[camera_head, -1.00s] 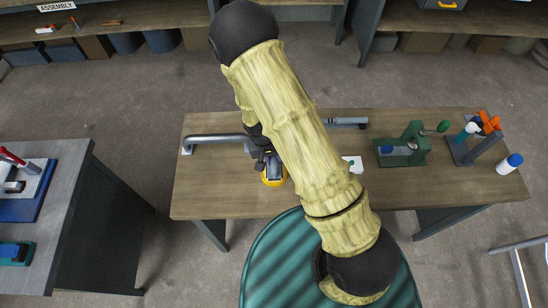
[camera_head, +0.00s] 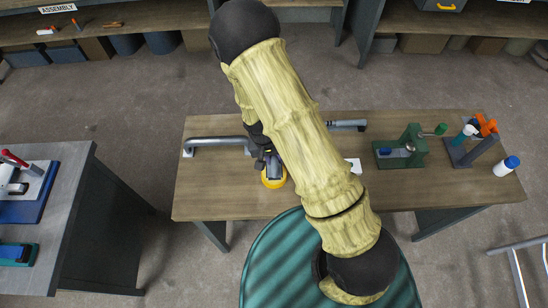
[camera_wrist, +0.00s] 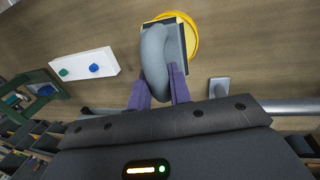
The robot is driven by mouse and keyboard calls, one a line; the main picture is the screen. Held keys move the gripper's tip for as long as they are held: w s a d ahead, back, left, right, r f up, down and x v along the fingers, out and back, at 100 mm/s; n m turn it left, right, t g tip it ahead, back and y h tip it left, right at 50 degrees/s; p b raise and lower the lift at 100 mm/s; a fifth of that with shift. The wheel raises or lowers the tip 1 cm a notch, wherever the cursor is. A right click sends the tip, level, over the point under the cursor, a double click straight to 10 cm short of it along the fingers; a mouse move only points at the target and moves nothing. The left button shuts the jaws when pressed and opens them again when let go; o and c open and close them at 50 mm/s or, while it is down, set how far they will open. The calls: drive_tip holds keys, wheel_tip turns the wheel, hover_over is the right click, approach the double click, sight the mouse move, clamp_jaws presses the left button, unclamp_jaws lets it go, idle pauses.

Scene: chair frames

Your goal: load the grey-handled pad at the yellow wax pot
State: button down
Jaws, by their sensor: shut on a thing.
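My gripper (camera_wrist: 158,88) is shut on the curved grey handle of the pad (camera_wrist: 154,52). The pad's flat block sits over the yellow wax pot (camera_wrist: 193,28), covering much of its opening in the wrist view. I cannot tell whether the pad touches the wax. In the head view the yellow wax pot (camera_head: 273,182) stands near the table's front left, with my gripper (camera_head: 267,160) just behind it, partly hidden by my arm.
A white plate (camera_wrist: 85,64) with a green and a blue spot lies beside the pot. A metal tube (camera_head: 215,141) lies at the table's left. A green fixture (camera_head: 402,153) and a blue-capped bottle (camera_head: 506,167) stand at the right. The table's front left is clear.

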drive_tip(key=shift+r+p, duration=1.45)
drive_tip(key=shift+r, duration=0.9)
drive_tip(key=shift+f, duration=0.1)
